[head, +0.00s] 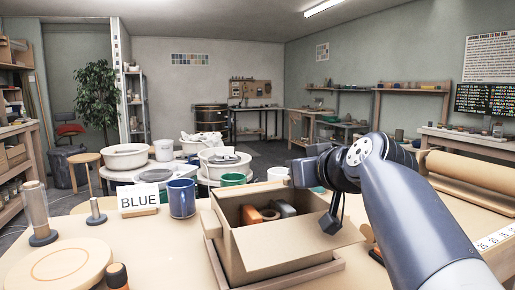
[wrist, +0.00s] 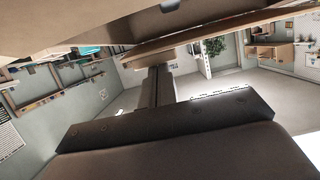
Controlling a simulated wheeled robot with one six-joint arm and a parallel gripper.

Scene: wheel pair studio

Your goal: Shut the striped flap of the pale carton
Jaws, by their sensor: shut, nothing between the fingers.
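The pale carton (head: 262,249) stands on the table in the head view, its top open. Orange and grey items (head: 268,213) lie inside it. One flap (head: 335,240) spreads outward on the right side; no stripes show on any flap, so I cannot tell which is the striped one. My gripper (head: 332,224) is shut and empty, pointing down at the carton's right side, over or against the right flap; contact is unclear. In the wrist view my gripper (wrist: 158,75) reaches up to a brown board edge (wrist: 190,37), likely carton cardboard.
A blue mug (head: 181,198), a BLUE sign (head: 138,198), and a round wooden board (head: 55,264) stand left of the carton. White basins (head: 125,157) stand behind. A brown paper roll (head: 475,170) lies at the right. The table's front left is partly clear.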

